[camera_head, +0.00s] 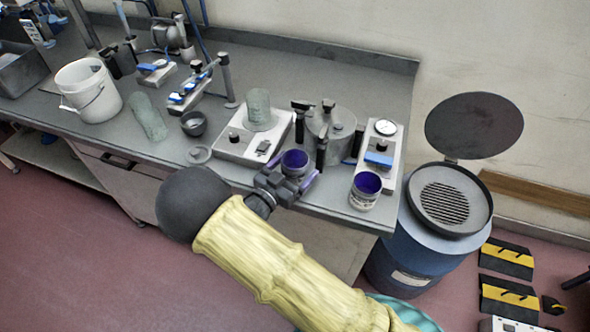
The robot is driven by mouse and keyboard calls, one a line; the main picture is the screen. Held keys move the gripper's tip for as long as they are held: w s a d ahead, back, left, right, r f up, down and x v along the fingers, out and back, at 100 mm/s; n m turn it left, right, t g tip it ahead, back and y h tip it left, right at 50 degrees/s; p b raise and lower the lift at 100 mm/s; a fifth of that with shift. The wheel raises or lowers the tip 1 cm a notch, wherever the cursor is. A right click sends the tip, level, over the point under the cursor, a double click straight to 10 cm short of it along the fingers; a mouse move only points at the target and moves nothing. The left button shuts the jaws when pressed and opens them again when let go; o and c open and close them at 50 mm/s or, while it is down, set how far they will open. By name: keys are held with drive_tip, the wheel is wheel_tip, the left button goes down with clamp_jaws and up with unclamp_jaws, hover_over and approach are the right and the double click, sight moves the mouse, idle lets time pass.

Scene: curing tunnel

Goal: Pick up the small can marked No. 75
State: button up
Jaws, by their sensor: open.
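Two small cans with purple insides stand on the grey bench. One can (294,165) is just beyond my gripper, and its lower part is partly hidden by the gripper. The other can (362,200) stands to the right near the front edge, with a pale label too small to read. I cannot tell which is No. 75. My gripper (291,176) is open at the bench's front edge, with a purple finger showing on its right side. I cannot tell whether the near can is between the fingers or touching them.
A lidded metal pot (330,122) with black clamps and a dial gauge stand (385,150) stand close behind the cans. A scale (252,135) is to the left. A blue drum (420,240) with an open lid stands beside the bench's right end.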

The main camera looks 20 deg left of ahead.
drive_tip(key=shift+w+d, duration=0.1)
drive_tip(key=c, duration=1.2)
drive_tip(key=shift+r, duration=0.15)
drive_tip(key=shift+r, duration=8.85)
